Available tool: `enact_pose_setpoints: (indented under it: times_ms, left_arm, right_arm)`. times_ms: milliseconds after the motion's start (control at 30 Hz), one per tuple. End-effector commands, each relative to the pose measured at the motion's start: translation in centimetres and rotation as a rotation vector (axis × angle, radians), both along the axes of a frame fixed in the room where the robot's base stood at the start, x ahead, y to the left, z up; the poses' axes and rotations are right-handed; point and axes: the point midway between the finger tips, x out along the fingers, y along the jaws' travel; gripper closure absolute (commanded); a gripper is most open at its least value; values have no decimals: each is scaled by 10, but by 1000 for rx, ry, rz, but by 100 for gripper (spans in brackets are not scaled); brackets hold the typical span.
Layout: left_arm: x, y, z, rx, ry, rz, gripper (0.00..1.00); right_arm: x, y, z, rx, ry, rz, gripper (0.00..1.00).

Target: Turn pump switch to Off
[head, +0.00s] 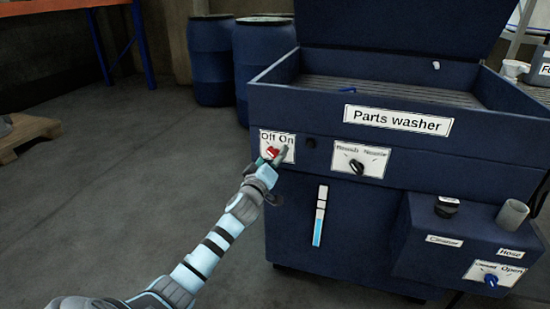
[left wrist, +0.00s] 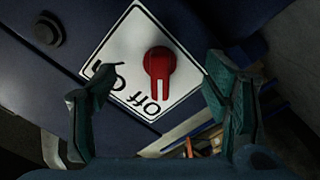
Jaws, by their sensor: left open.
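The pump switch is a red knob (head: 272,152) on a white "Off On" plate (head: 277,136) at the left end of the parts washer's front. In the left wrist view the red knob (left wrist: 159,70) is in plain sight on the tilted plate, its handle pointing down toward the word "Off". My left gripper (head: 271,158) is in front of the plate. In the left wrist view its open fingers (left wrist: 161,63) stand to either side of the knob, with gaps on both sides. I see no contact. My right gripper is out of view.
The parts washer (head: 340,215) is a dark blue cabinet with an open basin. Right of the switch are a black button (head: 310,143) and a black selector (head: 356,166). A cleaner box (head: 430,215) with a blue valve (head: 490,280) juts out lower right.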

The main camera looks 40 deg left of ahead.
Motion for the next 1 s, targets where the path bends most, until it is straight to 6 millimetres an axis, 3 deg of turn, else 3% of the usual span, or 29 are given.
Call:
enact_pose_setpoints:
  times_ms: [267,600,1000]
  left_arm:
    - [-6,-2,-1,1,1,-1,30]
    - [-64,-22,0,2,1,-1,30]
    - [-66,-23,0,0,0,0,30]
  right_arm:
    - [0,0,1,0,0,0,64]
    - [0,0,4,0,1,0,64]
    - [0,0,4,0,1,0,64]
